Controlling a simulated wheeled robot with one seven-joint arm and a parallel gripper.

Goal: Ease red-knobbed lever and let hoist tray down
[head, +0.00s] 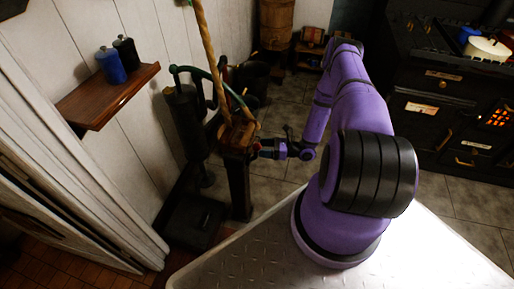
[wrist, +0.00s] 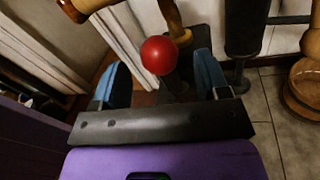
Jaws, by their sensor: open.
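The red knob (wrist: 159,55) of the lever shows in the wrist view as a smooth round ball. My gripper (wrist: 158,80) is open, with one blue finger on each side of the knob's line; I cannot tell whether either touches it. In the head view my gripper (head: 266,149) is beside the wooden top of the hoist post (head: 238,138), on its right. The knob is too small or hidden to make out there. A thick rope (head: 207,50) runs up from the post. I cannot clearly identify the hoist tray.
A dark flat box (head: 193,222) lies on the floor at the post's foot. A wooden shelf (head: 112,95) with a blue flask (head: 111,66) and a black flask (head: 127,52) juts from the left wall. A black stove (head: 445,110) stands right. Tiled floor (head: 290,100) lies open between.

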